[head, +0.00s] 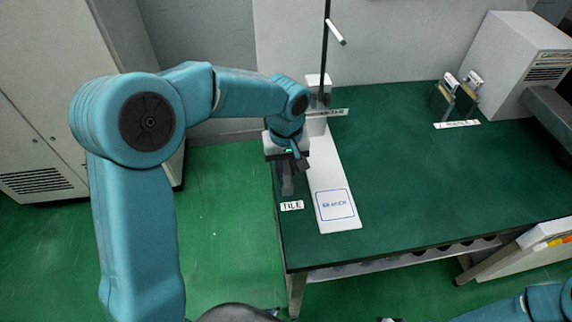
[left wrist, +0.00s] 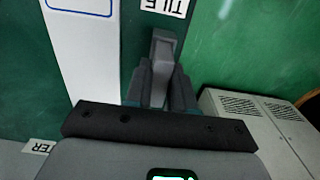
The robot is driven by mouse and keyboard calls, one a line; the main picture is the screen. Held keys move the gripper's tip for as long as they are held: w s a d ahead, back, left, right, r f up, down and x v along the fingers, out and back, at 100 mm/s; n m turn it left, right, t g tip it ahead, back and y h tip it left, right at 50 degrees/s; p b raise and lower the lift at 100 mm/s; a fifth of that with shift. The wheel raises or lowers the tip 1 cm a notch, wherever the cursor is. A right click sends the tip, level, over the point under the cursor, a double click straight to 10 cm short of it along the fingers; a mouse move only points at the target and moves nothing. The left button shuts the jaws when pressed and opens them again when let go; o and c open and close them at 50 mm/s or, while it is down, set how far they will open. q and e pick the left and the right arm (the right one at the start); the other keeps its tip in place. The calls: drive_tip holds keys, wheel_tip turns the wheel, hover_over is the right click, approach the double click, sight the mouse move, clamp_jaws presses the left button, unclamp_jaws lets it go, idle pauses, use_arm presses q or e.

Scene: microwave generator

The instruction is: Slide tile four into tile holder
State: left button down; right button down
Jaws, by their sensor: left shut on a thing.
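My left gripper (head: 288,172) points down over the left edge of the green table. It is shut on a small grey piece (left wrist: 163,48), which I take to be tile four; no number is readable on it. The dark fingers (left wrist: 160,85) close on its sides in the left wrist view. The "TILE" label (head: 291,206) lies on the table just in front of it, and also shows in the left wrist view (left wrist: 166,5). I cannot single out the tile holder with certainty. My right gripper is out of view.
A white board (head: 340,222) with a blue-outlined square lies right of the gripper. A white stand with a black rod (head: 325,45) rises behind. Two upright metal pieces (head: 456,97) and a white box (head: 525,60) stand at the back right. The middle table is clear.

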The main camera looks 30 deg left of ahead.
sight(286, 166)
use_arm(q)
drive_tip(key=shift+f+b, duration=0.6)
drive_tip(key=shift+f, duration=0.25)
drive_tip(key=c, duration=0.9)
unclamp_jaws()
drive_tip(key=shift+r, duration=0.15)
wheel_tip(286, 166, up, 16)
drive_tip(key=shift+r+p, duration=0.1)
drive_tip(key=shift+p, duration=0.55)
